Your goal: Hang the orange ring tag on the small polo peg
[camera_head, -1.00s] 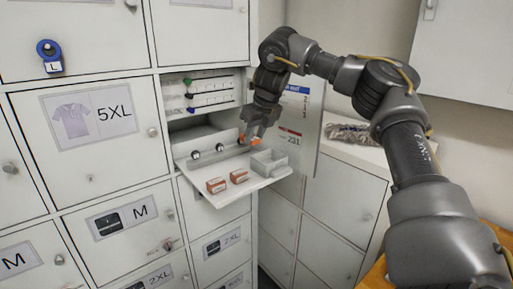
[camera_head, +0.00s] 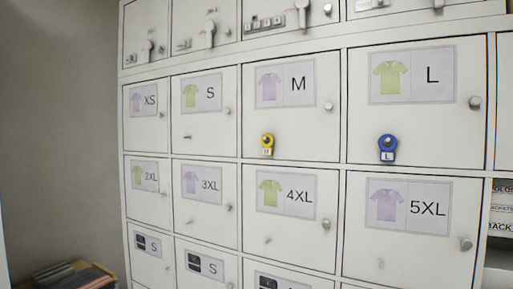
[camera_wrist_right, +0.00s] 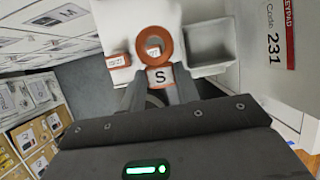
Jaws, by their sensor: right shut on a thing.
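The orange ring tag (camera_wrist_right: 160,77) shows in the right wrist view, with an orange ring above a white label marked S. My right gripper (camera_wrist_right: 157,97) is shut on it, holding the label end between its fingers; the ring sticks out beyond them. In the head view, the S locker door (camera_head: 205,112) carries a green polo picture. The small polo peg (camera_head: 187,137) is a small bare stub low on that door. My right gripper is outside the head view. My left gripper is in neither current view.
A yellow ring tag (camera_head: 267,145) hangs on the M door and a blue ring tag (camera_head: 387,148) on the L door. Door knobs protrude.

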